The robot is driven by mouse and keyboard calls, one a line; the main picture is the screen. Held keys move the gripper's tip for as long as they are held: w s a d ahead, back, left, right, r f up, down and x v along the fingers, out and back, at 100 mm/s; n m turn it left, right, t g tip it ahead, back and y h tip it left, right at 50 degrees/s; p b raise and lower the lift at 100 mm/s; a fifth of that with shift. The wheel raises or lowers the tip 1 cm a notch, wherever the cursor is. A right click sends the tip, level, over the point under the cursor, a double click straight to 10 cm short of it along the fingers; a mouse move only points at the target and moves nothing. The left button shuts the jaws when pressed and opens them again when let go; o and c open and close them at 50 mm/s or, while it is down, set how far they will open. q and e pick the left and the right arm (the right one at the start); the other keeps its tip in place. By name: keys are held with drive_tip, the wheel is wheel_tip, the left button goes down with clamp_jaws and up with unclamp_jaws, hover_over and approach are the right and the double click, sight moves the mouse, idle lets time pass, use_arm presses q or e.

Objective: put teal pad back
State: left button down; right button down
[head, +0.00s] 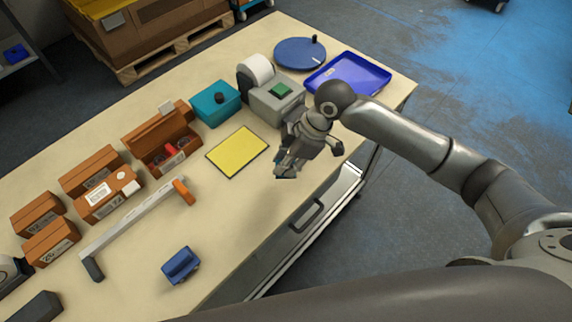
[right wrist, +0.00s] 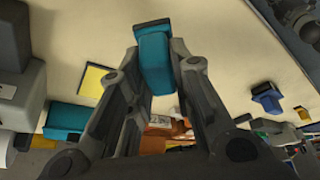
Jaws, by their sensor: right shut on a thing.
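My right gripper (head: 286,170) hangs over the front edge area of the table, to the right of the yellow mat, with its fingers pointing down. It is shut on the teal pad (right wrist: 155,62), which sits between its fingers in the right wrist view. In the head view the fingers hide most of the pad, and only a small bit of teal shows by the fingertips. The yellow mat (head: 237,152) lies flat and bare on the table. My left gripper is not in view.
A teal box (head: 204,110) with a black knob, a grey label printer (head: 268,105), a blue turntable (head: 298,55) and a blue tray (head: 340,90) stand behind.

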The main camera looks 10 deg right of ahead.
drive_tip(key=shift+w+f, duration=0.4)
wheel_tip(320, 180, down, 2)
drive_tip(key=shift+f+p, duration=0.1)
drive_tip(key=shift+p, duration=0.65)
drive_tip(key=shift+f, duration=0.55)
drive_tip(key=shift+f, duration=0.1)
drive_tip(key=c, duration=1.3)
unclamp_jaws()
